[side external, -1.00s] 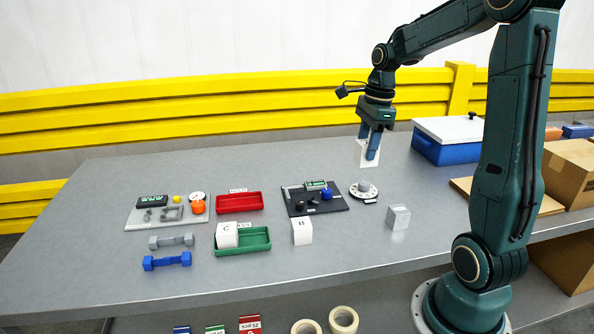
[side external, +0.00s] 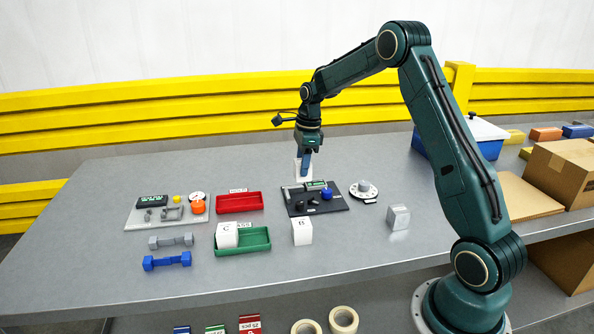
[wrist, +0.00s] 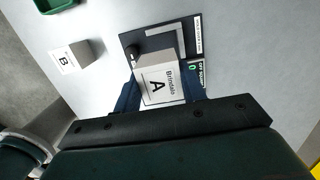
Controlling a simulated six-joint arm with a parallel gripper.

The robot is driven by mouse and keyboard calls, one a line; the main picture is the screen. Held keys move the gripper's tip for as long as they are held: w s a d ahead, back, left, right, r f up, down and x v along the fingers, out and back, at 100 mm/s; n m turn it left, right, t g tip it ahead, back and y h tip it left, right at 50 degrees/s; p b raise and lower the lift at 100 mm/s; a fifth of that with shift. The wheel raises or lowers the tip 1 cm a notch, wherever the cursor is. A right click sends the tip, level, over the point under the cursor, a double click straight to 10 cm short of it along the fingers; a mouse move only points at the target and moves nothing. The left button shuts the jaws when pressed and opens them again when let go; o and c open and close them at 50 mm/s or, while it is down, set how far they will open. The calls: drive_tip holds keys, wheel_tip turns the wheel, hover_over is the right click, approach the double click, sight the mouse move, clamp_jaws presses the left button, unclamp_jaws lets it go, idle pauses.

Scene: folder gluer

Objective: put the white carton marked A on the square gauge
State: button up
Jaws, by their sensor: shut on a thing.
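The white carton marked A (wrist: 160,82) is between the fingers of my gripper (wrist: 160,96), which is shut on it; the A faces the wrist camera. In the side view my gripper (side external: 305,168) holds the carton (side external: 298,168) above the back edge of the square gauge. The square gauge is a dark plate (side external: 333,206) with a grey L-shaped fence, a small green-lit display and a blue knob. In the wrist view the fence (wrist: 181,40) shows just beyond the carton, and the carton hides part of the plate (wrist: 132,38). I cannot tell the carton's exact height.
Carton B (side external: 302,232) stands in front of the gauge. Carton C (side external: 227,235) sits in the green tray (side external: 262,249), with the red tray (side external: 239,203) behind. A round dial device (side external: 363,190) and a grey block (side external: 398,217) are to the right. Dumbbell-shaped parts (side external: 168,261) lie left.

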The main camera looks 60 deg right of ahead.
sight(297, 161)
drive_tip(key=shift+w+a+f, duration=0.2)
drive_tip(key=shift+w+f, duration=0.35)
drive_tip(key=shift+w, duration=0.05)
drive_tip(key=shift+f, duration=0.15)
drive_tip(key=shift+f, duration=2.8)
drive_tip(key=o, duration=1)
drive_tip(key=shift+r, duration=0.1)
drive_tip(key=shift+r, duration=4.9)
